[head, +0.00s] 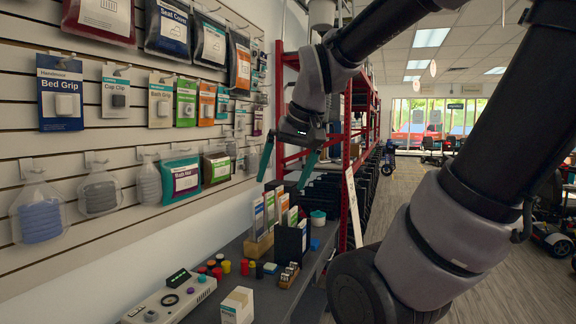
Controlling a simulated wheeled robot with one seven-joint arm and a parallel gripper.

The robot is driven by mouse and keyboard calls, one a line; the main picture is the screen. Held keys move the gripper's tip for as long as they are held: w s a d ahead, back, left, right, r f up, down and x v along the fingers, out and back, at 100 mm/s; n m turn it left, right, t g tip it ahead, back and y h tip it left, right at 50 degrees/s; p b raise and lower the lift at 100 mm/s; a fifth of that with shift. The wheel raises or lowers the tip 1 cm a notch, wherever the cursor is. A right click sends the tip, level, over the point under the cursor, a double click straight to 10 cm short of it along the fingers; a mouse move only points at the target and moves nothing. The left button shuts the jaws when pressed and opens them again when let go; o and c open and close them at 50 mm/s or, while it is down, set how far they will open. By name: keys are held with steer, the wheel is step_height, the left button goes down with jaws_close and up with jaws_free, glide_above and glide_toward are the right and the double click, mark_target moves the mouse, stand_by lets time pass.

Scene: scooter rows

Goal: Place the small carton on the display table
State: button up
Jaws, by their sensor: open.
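A small white carton (238,305) with a teal and orange printed label stands at the bottom edge of the head view. Its base is at or past the picture's edge. It appears to stand on the near part of the dark grey display table (287,300), which runs along the slatted wall. My gripper (287,168) hangs above the far part of the table, its two teal fingers spread wide with nothing between them. It is well above and beyond the carton, not touching it.
On the table are a control box (172,301), small coloured caps (219,266), a leaflet rack (290,243) and a teal pot (318,217). Packaged goods hang on the wall at left. Red shelving (353,140) stands behind. Open floor (400,205) lies right.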

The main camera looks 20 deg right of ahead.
steer(key=shift+s+r+m+t, duration=0.8)
steer(key=shift+s+r+t, duration=0.1)
steer(key=shift+s+r, duration=0.3)
stand_by(0.5)
